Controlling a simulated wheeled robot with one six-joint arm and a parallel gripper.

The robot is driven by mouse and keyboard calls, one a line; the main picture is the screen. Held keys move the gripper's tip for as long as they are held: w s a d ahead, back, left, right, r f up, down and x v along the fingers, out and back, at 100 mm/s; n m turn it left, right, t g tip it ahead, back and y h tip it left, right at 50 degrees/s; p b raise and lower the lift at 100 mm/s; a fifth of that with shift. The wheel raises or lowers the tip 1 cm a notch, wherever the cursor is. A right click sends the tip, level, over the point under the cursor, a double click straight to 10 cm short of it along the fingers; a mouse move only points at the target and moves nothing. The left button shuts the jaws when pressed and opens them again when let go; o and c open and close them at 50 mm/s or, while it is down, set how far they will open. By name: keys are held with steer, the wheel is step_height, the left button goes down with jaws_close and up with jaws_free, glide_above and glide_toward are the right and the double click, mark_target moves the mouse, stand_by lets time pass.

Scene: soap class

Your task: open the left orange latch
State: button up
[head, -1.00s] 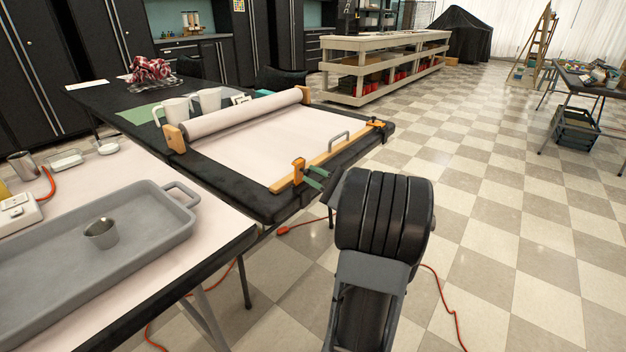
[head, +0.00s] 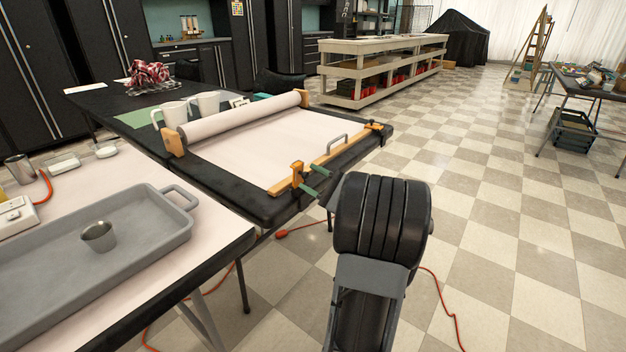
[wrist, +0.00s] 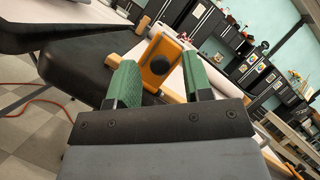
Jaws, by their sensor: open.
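The left orange latch (head: 297,172) stands upright at the near left end of the wooden bar (head: 335,155), along the front edge of the paper board. My gripper (wrist: 158,68) is open and holds nothing. My wrist hides part of the floor.
The right orange latch (head: 374,126) is at the bar's far end, with a grey handle (head: 337,142) between. A paper roll (head: 240,116) lies at the back of the board. A grey tray (head: 150,245) with a metal cup (head: 98,237) is at left.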

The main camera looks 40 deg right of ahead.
steer(key=b+v, duration=0.7)
steer(key=v, duration=0.6)
steer(key=shift+s+d+f, duration=0.2)
steer(key=shift+f, duration=0.15)
steer(key=shift+s+r+b, duration=0.1)
steer(key=shift+b, duration=0.2)
steer(key=shift+r, duration=0.1)
